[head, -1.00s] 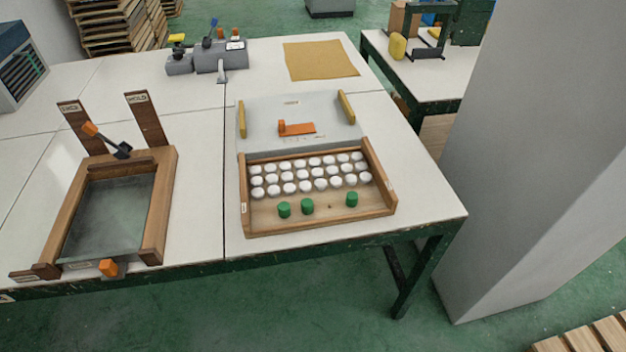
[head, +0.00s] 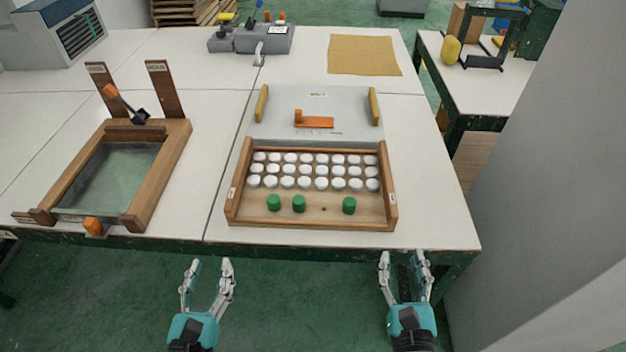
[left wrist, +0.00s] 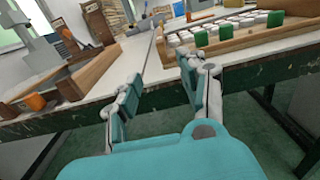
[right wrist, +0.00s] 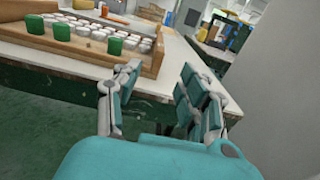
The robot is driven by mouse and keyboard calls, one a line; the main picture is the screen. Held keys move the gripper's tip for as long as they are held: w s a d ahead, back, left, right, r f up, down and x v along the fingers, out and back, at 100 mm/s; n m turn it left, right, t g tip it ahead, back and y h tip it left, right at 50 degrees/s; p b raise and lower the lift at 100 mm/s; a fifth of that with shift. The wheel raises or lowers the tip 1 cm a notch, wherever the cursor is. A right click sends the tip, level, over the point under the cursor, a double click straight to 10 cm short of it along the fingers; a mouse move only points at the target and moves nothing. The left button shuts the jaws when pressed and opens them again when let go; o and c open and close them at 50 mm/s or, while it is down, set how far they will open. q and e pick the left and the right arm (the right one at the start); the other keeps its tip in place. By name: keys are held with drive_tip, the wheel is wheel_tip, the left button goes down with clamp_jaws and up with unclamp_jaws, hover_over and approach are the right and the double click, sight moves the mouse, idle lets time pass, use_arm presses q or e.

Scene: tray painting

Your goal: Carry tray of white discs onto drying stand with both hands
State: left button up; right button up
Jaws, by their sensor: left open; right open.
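The wooden tray (head: 310,222) lies flat on the white table, with rows of white discs (head: 315,170) in its back part and three green pegs (head: 299,204) along its front. Behind it is a grey panel (head: 275,115) with yellow side bars and an orange piece; I cannot tell if this is the drying stand. My left gripper (head: 209,264) is open and empty in front of the table edge, below the tray's left end. My right gripper (head: 403,258) is open and empty below the tray's right end. The tray shows in the left wrist view (left wrist: 235,43) and right wrist view (right wrist: 75,52).
A wooden frame with a dark glassy panel (head: 113,180) stands left of the tray. A grey device (head: 250,40) and a tan sheet (head: 364,55) lie at the back. A grey pillar (head: 550,170) stands at the right. Table between frame and tray is clear.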

sight(230, 197)
use_arm(q)
drive_tip(key=w, duration=0.5)
drive_tip(key=w+d, duration=0.1)
drive_tip(key=w, duration=1.1)
drive_tip(key=shift+w+d, duration=0.2)
drive_tip(key=shift+d, duration=0.15)
use_arm(e)
drive_tip(key=w, duration=0.5)
drive_tip(key=w+d, duration=0.1)
drive_tip(key=w, duration=1.1)
drive_tip(key=shift+w+d, duration=0.2)
drive_tip(key=shift+d, duration=0.15)
use_arm(q)
clamp_jaws()
use_arm(e)
clamp_jaws()
